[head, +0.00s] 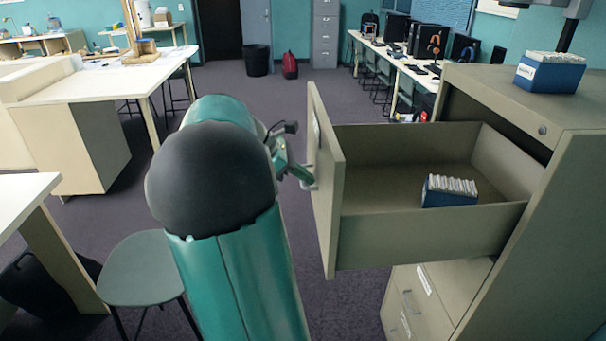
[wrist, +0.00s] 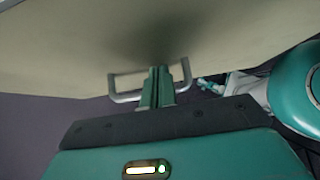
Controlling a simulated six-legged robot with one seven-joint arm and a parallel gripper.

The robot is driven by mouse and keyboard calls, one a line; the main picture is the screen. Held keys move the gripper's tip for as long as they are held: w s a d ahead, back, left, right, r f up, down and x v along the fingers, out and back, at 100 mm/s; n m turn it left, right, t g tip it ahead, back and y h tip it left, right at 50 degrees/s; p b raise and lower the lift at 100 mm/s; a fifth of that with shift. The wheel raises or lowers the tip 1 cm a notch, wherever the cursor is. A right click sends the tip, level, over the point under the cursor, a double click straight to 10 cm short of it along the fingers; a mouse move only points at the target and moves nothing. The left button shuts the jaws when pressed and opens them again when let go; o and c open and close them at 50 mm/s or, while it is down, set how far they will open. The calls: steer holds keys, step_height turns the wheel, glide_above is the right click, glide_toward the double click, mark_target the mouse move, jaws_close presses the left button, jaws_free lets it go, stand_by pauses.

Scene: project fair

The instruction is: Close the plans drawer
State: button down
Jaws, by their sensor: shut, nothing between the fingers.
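The top drawer (head: 328,190) of the beige filing cabinet (head: 560,220) is pulled far out to the left. A small blue box of white cards (head: 449,191) sits inside it. The drawer's outer front faces away to the left, so its label cannot be read. My gripper (head: 303,176) is at that front, partly hidden behind my own arm. In the wrist view my gripper (wrist: 157,88) is shut and empty, its fingers in front of the grey bar handle (wrist: 124,97) on the drawer front (wrist: 230,40). I cannot tell whether they touch the handle or panel.
A blue card box (head: 549,73) stands on the cabinet top. A grey stool (head: 142,270) and a white table (head: 25,200) stand at left.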

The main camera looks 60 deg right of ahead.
steer(key=s+d, duration=0.7)
steer(key=s, duration=0.4)
steer(key=s+d, duration=0.7)
steer(key=s, duration=0.5)
steer(key=s+d, duration=0.6)
steer(key=s, duration=0.6)
steer(key=shift+d, duration=0.4)
steer(key=shift+s+r, duration=0.1)
steer(key=shift+s, duration=0.2)
steer(key=shift+s+d+r, duration=0.1)
steer(key=shift+s+r, duration=0.05)
steer(key=shift+w+r, duration=0.3)
steer(key=v, duration=0.9)
steer(key=shift+w+a+f, duration=0.2)
steer(key=shift+w+a, duration=0.1)
steer(key=shift+w, duration=0.15)
